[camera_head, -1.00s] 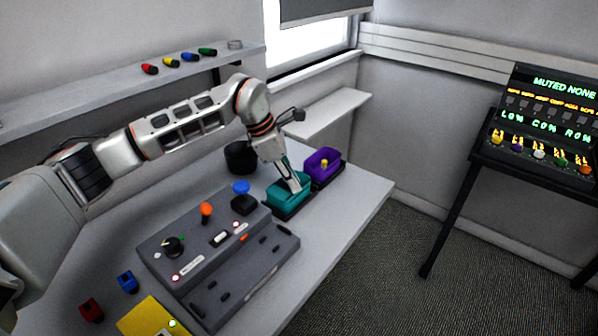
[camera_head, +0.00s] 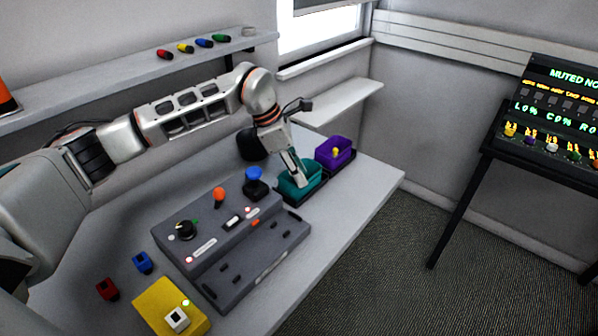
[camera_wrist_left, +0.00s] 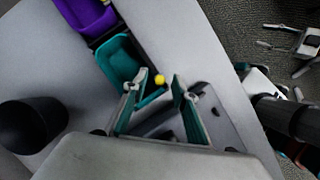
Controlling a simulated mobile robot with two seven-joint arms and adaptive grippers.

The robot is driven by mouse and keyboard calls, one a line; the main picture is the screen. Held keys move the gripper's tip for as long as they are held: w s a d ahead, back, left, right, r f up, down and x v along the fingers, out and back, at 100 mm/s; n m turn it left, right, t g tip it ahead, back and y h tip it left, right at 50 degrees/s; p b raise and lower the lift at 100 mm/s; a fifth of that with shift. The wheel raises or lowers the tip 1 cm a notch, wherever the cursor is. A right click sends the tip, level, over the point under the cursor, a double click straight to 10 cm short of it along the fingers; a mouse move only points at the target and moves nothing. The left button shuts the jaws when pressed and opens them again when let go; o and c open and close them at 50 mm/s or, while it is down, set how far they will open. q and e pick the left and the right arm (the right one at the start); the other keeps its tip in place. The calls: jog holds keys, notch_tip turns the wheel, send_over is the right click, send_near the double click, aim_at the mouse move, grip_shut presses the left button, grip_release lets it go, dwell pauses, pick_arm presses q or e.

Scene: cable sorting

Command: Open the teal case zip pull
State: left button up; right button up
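The teal case (camera_head: 314,178) is a small open-looking box at the far right end of the table. It also shows in the left wrist view (camera_wrist_left: 120,62). A yellow knob (camera_wrist_left: 159,79), seemingly its zip pull, shows at its edge in the left wrist view; in the head view the gripper hides it. My left gripper (camera_head: 299,182) points down over the teal case. In the left wrist view its fingers (camera_wrist_left: 155,100) are apart, with the knob in line with the gap, beyond the tips. Contact cannot be told. A grey pronged part at the wrist view's right edge may be my right gripper.
A purple case (camera_head: 341,160) with a yellow knob stands just beyond the teal one. A black cup (camera_head: 250,144) is behind. The grey control box (camera_head: 235,245) with knobs fills the near middle. A yellow box (camera_head: 158,300) sits in front.

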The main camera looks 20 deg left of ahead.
pick_arm(q)
jog(key=v, duration=1.1)
jog(key=shift+s+a+r, duration=0.15)
jog(key=shift+a+r, duration=0.05)
jog(key=shift+r, duration=0.15)
